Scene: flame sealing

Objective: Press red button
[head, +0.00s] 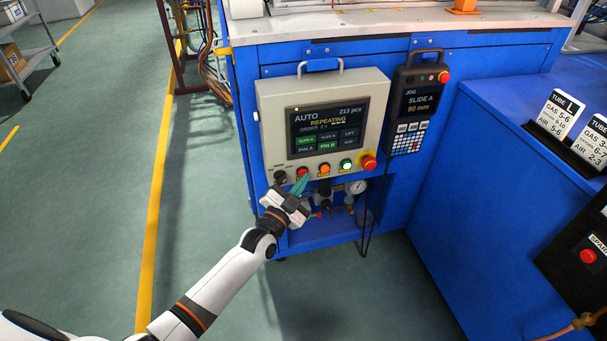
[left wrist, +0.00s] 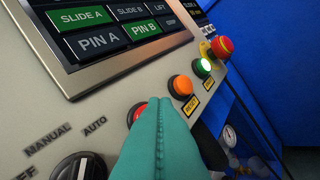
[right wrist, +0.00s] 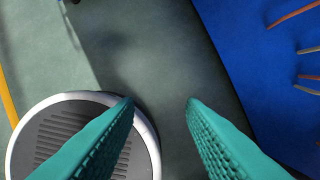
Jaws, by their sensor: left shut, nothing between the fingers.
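The red button (head: 302,172) sits in the lower row of the grey control panel (head: 266,104), between a black selector knob (head: 280,177) and an orange button (head: 324,168). In the left wrist view the red button (left wrist: 135,112) is mostly hidden behind my teal fingers. My left gripper (head: 305,180) is shut and empty, its tips right at the red button; I cannot tell whether they touch it. My right gripper (right wrist: 160,104) shows only in the right wrist view, open and empty above the floor.
A green-lit button (head: 346,165) and a red emergency stop (head: 369,162) on yellow are to the right. A handheld pendant (head: 419,100) hangs beside the panel. Pipes and a gauge (head: 357,188) are below. Another red button (head: 588,256) is at far right.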

